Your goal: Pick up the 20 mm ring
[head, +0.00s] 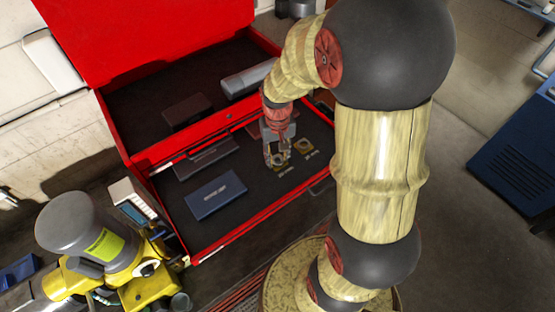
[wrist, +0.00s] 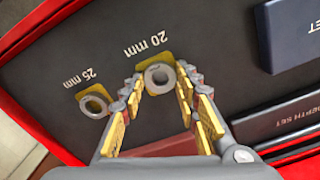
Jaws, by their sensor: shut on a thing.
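The 20 mm ring (wrist: 158,78), a grey metal ring, sits over a yellow patch beside the "20 mm" label on the dark drawer liner. My gripper (wrist: 160,80) points down at it, one fingertip against each side of the ring. It is shut on the ring, at or very near the liner; I cannot tell if there is a gap below. In the head view my gripper (head: 277,160) is low over the front drawer, largely hiding the ring. The 25 mm ring (wrist: 95,105) lies on its own yellow patch to the left in the wrist view, apart from the fingers.
The red tool chest's drawer (head: 235,225) has raised walls. A blue box (head: 216,195) lies left of my gripper in the head view, and a dark "depth set" case (wrist: 290,125) lies at the right in the wrist view. A yellow machine (head: 115,260) stands at lower left.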

